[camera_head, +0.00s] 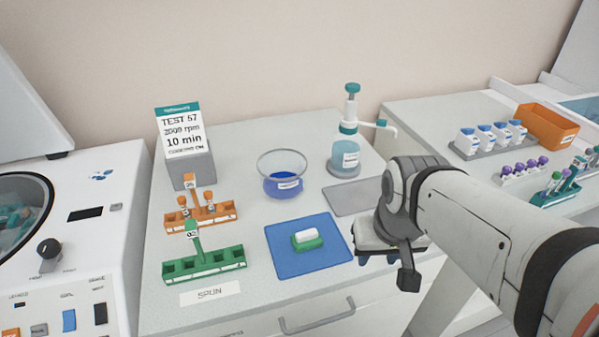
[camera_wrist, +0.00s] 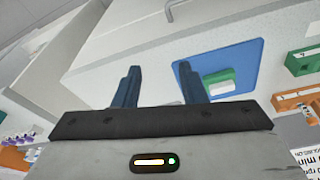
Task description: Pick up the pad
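The pad (camera_head: 307,240), a small block with a white top and green base, lies on a blue mat (camera_head: 285,263) on the bench. In the wrist view the pad (camera_wrist: 220,79) is on the blue mat (camera_wrist: 247,62), beyond and right of the right fingertip, which covers part of the mat. My gripper (camera_head: 378,259) is right of the mat in the head view, apart from the pad. In the wrist view my gripper (camera_wrist: 158,70) has its two dark blue fingers spread with nothing between them.
A bowl of blue liquid (camera_head: 283,183), a pump bottle (camera_head: 345,150) and a grey plate (camera_head: 346,200) stand behind the mat. Green (camera_head: 205,265) and orange (camera_head: 201,217) tube racks are left of it. A centrifuge (camera_head: 75,240) is far left. Bare bench lies before the mat.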

